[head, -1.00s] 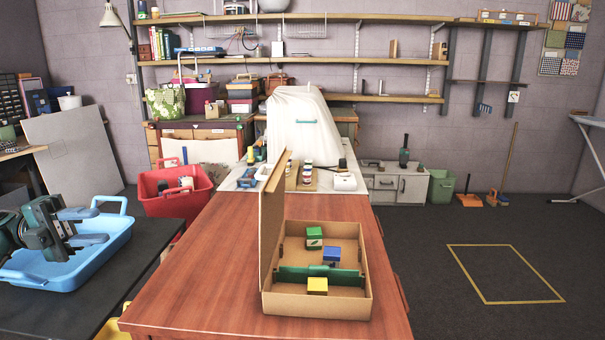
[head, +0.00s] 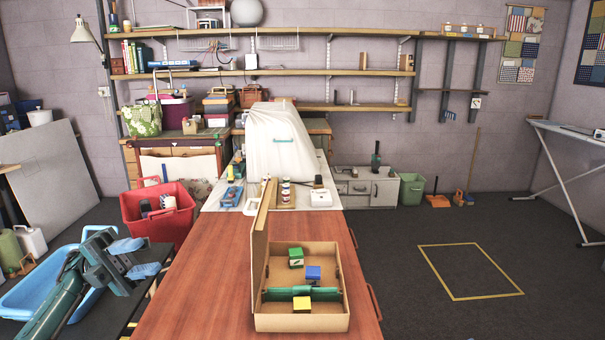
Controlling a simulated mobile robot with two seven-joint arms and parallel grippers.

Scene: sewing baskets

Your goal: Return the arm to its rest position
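My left gripper (head: 143,258) is at the lower left, beside the blue tub (head: 45,272) and over the dark table's edge. Its two blue fingers stand apart with nothing between them. My green and grey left forearm reaches up to it from the bottom edge and hides part of the tub. My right gripper is not in view.
A cardboard box (head: 302,322) with its lid up stands on the red-brown table (head: 200,280). It holds a green block (head: 296,257), a blue block (head: 313,272) and a yellow block (head: 302,303). A red basket (head: 160,215) stands behind the gripper.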

